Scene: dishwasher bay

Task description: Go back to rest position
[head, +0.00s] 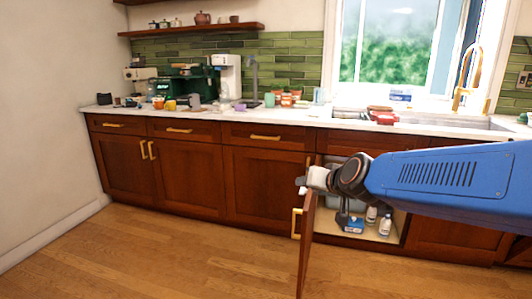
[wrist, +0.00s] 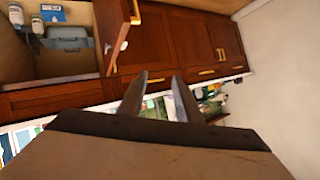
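My blue arm reaches in from the right in the head view, with my gripper (head: 303,186) in front of the lower cabinets, by the top of an open cabinet door (head: 306,245). I cannot tell from the head view whether it touches the door. In the wrist view, the two fingers of my gripper (wrist: 159,82) stand apart with nothing held between them. The open door also shows in the wrist view (wrist: 114,30), beyond the fingers and to their left.
The open cabinet holds white bottles (head: 385,226), a blue box (head: 354,226) and a grey container. The counter (head: 290,117) above carries a coffee machine, cups and small packages. A sink with a gold faucet (head: 468,75) is at right. The wooden floor (head: 170,255) is clear at left.

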